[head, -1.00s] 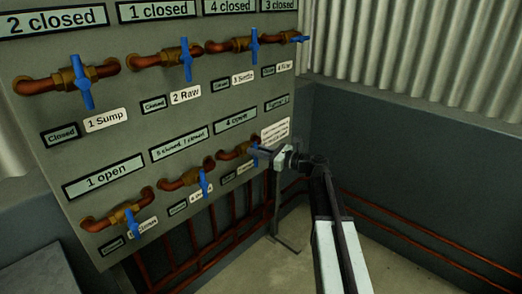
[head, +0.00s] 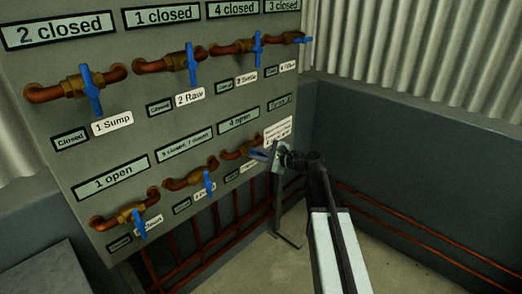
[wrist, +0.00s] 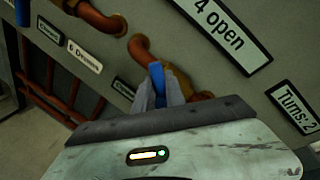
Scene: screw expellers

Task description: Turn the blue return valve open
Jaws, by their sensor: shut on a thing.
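A blue valve handle (wrist: 156,76) sits on a copper pipe with a brass body, under the sign reading 4 open (wrist: 222,32). My gripper (wrist: 160,92) is shut on this handle, with one grey finger on each side. In the head view, the handle (head: 257,156) shows as a small tilted blue piece at my gripper (head: 268,154), at the right of the lower row. The valve's name label is mostly hidden, so I cannot read it.
Other blue-handled valves share the grey panel: Sump (head: 91,90), Raw (head: 193,66) and several more. The lower neighbour valve (head: 208,183) is close on the left. Copper pipes (head: 400,241) run along the low wall at right.

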